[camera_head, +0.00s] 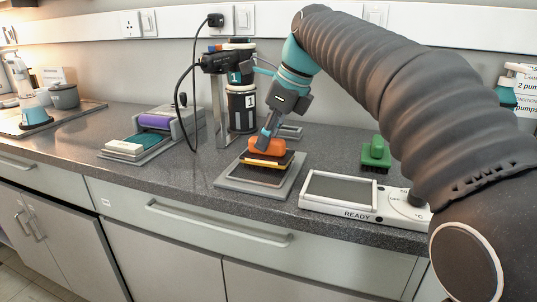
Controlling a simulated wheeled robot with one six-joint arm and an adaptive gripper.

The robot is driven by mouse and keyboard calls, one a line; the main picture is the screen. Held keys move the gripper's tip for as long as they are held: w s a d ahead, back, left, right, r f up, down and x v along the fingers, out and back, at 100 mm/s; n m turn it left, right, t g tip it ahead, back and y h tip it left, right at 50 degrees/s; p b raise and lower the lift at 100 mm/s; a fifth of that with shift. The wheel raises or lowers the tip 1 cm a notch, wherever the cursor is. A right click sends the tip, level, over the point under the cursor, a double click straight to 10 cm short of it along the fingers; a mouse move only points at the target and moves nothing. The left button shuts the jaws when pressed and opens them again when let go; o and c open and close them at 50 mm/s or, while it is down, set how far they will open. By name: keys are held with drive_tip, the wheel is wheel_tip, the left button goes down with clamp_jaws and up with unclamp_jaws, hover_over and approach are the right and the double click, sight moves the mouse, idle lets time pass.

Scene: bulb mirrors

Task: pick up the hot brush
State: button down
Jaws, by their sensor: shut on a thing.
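An orange-handled brush (267,147) with a dark body and a yellow stripe is at the middle of the counter, over a grey tray (227,184) with a dark pad. My gripper (268,141) reaches down from above and is shut on the orange handle. The fingertips are partly hidden against the handle. I cannot tell whether the brush touches the pad or is just above it. A green brush (376,153) stands apart to the right, behind the white device.
A white device (338,209) marked READY lies at the front right. A dark canister (242,108) marked 1 and a stand with a hanging black cable are behind my gripper. A purple roller unit (155,121) is to the left. Counter between them is clear.

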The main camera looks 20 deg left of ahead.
drive_tip(key=shift+r, duration=0.25)
drive_tip(key=shift+r+p, duration=0.85)
drive_tip(key=shift+p, duration=0.15)
drive_tip(key=shift+r, duration=2.45)
